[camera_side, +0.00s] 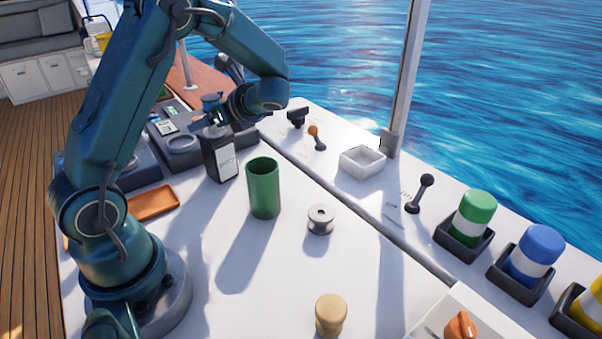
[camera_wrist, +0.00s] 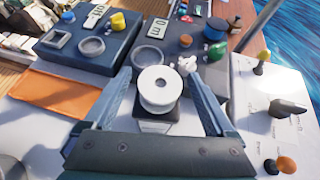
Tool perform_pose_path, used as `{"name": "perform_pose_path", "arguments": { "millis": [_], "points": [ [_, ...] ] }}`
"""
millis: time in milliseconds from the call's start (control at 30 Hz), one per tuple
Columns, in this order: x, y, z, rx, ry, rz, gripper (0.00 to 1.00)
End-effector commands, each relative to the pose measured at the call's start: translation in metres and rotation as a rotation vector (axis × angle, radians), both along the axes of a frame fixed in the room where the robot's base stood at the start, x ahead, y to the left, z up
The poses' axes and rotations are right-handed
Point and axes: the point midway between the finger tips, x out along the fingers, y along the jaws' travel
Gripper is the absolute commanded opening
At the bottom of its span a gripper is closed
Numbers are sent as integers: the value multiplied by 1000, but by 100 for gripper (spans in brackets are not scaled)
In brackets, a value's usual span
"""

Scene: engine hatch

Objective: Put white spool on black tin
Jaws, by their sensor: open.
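The black tin (camera_side: 222,158) with a white label stands upright on the white counter in the side view, left of the green cup. My gripper (camera_side: 214,116) is right above the tin, pointing down. In the wrist view a white spool (camera_wrist: 158,82) with a hole in its top sits upright over the black tin (camera_wrist: 172,114) and looks to rest on it. My gripper's fingers (camera_wrist: 160,76) are open, one on each side of the spool, with gaps visible. In the side view the gripper hides the spool.
A green cup (camera_side: 263,190) stands close right of the tin. A metallic grey spool (camera_side: 320,219) and a tan wooden piece (camera_side: 330,314) stand on the counter. An orange tray (camera_side: 153,203) lies left. A control console (camera_wrist: 90,50) is behind.

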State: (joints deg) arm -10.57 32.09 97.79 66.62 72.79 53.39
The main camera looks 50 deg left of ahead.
Motion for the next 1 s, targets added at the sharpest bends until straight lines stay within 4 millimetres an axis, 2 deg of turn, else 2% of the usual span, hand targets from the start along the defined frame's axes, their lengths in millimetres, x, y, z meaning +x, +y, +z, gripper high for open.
{"name": "perform_pose_path", "arguments": {
  "millis": [167, 533, 733, 867, 1000],
  "points": [
    [5, -16, 11, 1, -4, -5, 90],
    [18, -82, 46, -2, -4, -4, 90],
    [21, -100, 57, -1, -1, 0, 90],
    [16, -105, 59, -35, -45, 17, 90],
    [-2, -118, 57, -161, -215, 83, 90]
  ]
}}
